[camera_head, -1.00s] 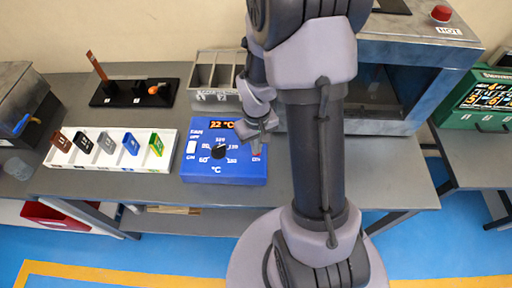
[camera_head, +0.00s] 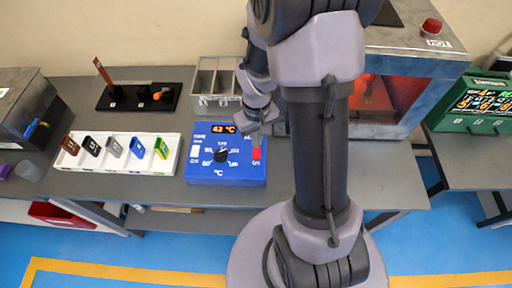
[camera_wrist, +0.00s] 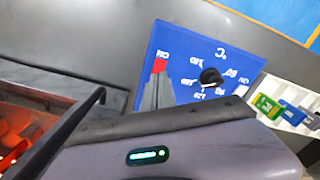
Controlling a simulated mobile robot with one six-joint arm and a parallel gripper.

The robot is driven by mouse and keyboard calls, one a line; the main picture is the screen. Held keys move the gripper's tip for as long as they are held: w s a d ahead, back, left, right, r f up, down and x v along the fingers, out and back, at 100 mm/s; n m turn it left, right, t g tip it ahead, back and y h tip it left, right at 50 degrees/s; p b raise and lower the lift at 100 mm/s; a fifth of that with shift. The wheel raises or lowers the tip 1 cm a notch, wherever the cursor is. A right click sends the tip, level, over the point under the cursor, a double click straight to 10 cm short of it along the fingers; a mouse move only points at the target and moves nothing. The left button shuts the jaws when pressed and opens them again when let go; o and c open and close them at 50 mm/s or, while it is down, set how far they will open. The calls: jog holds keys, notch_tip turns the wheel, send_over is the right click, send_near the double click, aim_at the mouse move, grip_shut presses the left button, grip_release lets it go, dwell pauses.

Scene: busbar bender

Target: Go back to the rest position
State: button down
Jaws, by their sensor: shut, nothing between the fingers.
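My gripper (camera_head: 258,136) is shut and empty, over the right side of the blue control box (camera_head: 225,173). Its fingertips are close to the red switch (camera_head: 256,154); I cannot tell whether they touch it. In the wrist view the grey fingers (camera_wrist: 157,90) point at the red switch (camera_wrist: 160,65) on the blue box (camera_wrist: 190,55). The box has a black dial (camera_head: 221,156), a white switch on the left and a display reading about 43 °C. My arm hides part of the bench behind it.
The oven (camera_head: 400,85) glows red inside, with a red button (camera_head: 432,26) on top. A white tray (camera_head: 75,160) with coloured tags, a grey divided bin (camera_head: 205,104) and a black stand (camera_head: 130,104) share the bench. A green display box (camera_head: 475,122) stands right.

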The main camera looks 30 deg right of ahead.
dwell(0.3)
jog(key=s+a+r+m+t+y+b, duration=0.2)
jog(key=s+a+r+t+b, duration=0.3)
jog(key=s+a+r+b, duration=0.6)
jog(key=a+m+b, duration=0.1)
jog(key=a, duration=0.2)
jog(key=shift+s+a+r+m+t+b, duration=0.2)
jog(key=shift+a+r+m+t+b, duration=0.1)
jog(key=shift+t+b, duration=0.1)
